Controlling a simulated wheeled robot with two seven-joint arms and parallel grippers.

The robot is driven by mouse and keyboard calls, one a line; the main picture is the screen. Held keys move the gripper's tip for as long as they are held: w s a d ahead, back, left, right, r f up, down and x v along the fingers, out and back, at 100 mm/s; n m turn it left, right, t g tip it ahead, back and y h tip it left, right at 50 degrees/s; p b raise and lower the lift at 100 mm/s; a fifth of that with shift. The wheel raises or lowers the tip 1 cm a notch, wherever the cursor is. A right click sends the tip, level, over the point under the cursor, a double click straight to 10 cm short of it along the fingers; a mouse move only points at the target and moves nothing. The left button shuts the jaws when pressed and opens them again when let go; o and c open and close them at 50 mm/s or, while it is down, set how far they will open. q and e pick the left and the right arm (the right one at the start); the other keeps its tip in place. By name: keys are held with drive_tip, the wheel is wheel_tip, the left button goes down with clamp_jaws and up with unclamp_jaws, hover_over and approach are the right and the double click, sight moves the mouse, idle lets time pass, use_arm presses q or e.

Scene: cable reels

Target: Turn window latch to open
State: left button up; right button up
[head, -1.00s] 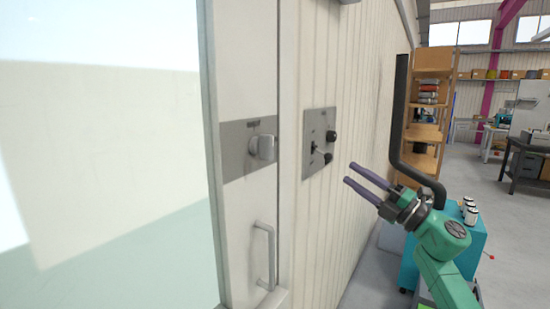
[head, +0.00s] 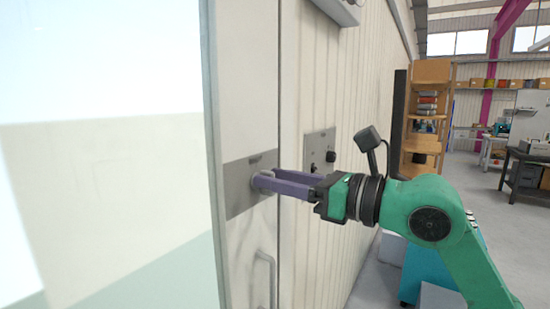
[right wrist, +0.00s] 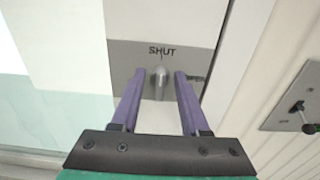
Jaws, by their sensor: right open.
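The window latch is a grey knob (right wrist: 160,78) on a grey plate (right wrist: 130,54) on the white frame. In the right wrist view the plate reads "SHUT" above the knob and seemingly "OPEN" at its right, partly behind a finger. The knob's narrow grip points up toward "SHUT". My right gripper (right wrist: 158,90) is open, with one purple finger on each side of the knob. In the head view the right gripper (head: 262,180) reaches the plate (head: 240,192) and its fingers mostly hide the knob. Contact cannot be told. My left gripper is not in view.
A vertical handle (head: 265,280) sits below the latch plate. A control panel (head: 318,150) with black knobs is on the wall to the right, close behind my right gripper. A wooden shelf (head: 430,110) and a teal cabinet (head: 415,270) stand farther right.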

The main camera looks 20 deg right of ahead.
drive_tip(key=shift+w+a+f, duration=0.1)
drive_tip(key=shift+w+a, duration=0.1)
drive_tip(key=shift+w, duration=0.15)
drive_tip(key=shift+s, duration=0.1)
clamp_jaws()
drive_tip(key=shift+d+m, duration=0.1)
drive_tip(key=shift+m, duration=0.4)
drive_tip(key=m, duration=1.1)
drive_tip(key=f+m, duration=0.1)
drive_tip(key=m, duration=0.4)
drive_tip(key=shift+w+d+m, duration=0.35)
drive_tip(key=shift+m, duration=0.05)
